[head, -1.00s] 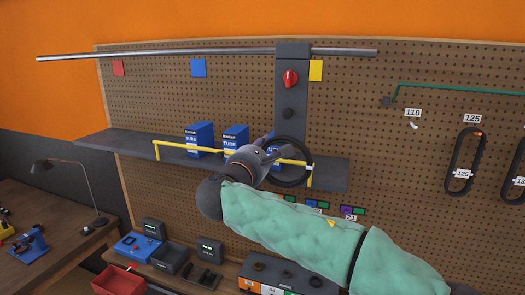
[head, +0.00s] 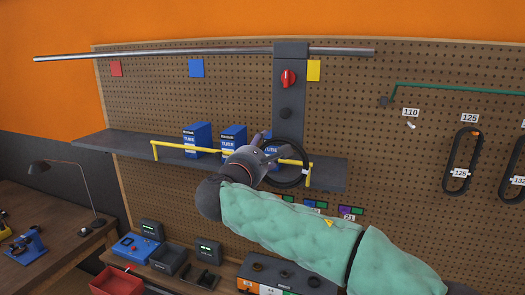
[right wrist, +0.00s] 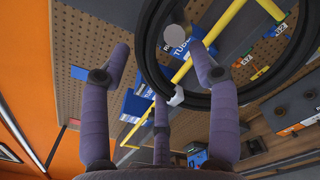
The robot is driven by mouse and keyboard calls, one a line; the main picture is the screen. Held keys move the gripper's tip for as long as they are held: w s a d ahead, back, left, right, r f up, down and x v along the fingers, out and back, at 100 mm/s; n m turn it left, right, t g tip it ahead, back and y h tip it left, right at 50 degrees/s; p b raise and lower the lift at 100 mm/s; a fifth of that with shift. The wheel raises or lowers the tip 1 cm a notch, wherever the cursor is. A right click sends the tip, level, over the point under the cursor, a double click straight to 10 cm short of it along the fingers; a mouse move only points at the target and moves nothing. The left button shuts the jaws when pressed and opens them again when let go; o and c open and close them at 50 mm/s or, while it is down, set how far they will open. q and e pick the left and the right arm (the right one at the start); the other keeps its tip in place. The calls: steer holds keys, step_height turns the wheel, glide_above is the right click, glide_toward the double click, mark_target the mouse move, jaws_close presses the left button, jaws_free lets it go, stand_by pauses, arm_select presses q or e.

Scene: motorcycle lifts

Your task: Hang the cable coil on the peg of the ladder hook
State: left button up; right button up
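The cable coil (head: 301,149) is a black ring in front of the shelf and yellow rail, at the lower end of a dark grey upright plate (head: 287,64). A dark round knob (head: 286,113) stands out from that plate, above the coil. My right gripper (head: 266,146) is at the coil's left side.
The shelf (head: 90,141) carries blue boxes (head: 197,140) and a yellow rail (head: 185,148). A long metal bar (head: 180,53) crosses above. A green pipe (head: 450,88) and labelled black loops (head: 449,165) are at right. A bench with a red bin (head: 117,283) lies below.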

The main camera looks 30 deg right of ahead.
steer(key=shift+a, duration=0.1)
steer(key=v, duration=1.2)
steer(key=w+a+f+n+y+b, duration=0.1)
steer(key=w+f+y, duration=0.1)
steer(key=f, duration=0.5)
steer(key=w+a+f+n+g+y+b, duration=0.1)
steer(key=w+a+f, duration=0.15)
steer(key=f, duration=0.45)
steer(key=w+a+f+y+b, duration=0.1)
steer(key=w+f+y+b, duration=0.1)
steer(key=f, duration=0.6)
steer(key=s+a+f+m+g+y+b, duration=0.1)
steer(key=a+f+g+y+b, duration=0.1)
steer(key=f, duration=1.1)
steer(key=a+f+g+y+b, duration=0.2)
steer(key=f+g, duration=0.1)
steer(key=f, duration=1)
steer(key=s+a+f+m+g+y+b, duration=0.1)
steer(key=s+f+m, duration=0.6)
steer(key=f, duration=0.9)
steer(key=s+a+f+m+g+y+b, duration=0.2)
steer(key=s+f+m+y+b, duration=0.3)
steer(key=f, duration=1.1)
steer(key=s+a+f+m+g+y+b, duration=0.2)
steer(key=s+f+m+b, duration=0.5)
steer(key=s+f+m, duration=0.4)
step_height(320, 180, down, 6)
steer(key=shift+s+a+r+y+b, duration=0.15)
steer(key=shift+s+a+y+b, duration=0.15)
steer(key=shift+s+a+y, duration=0.15)
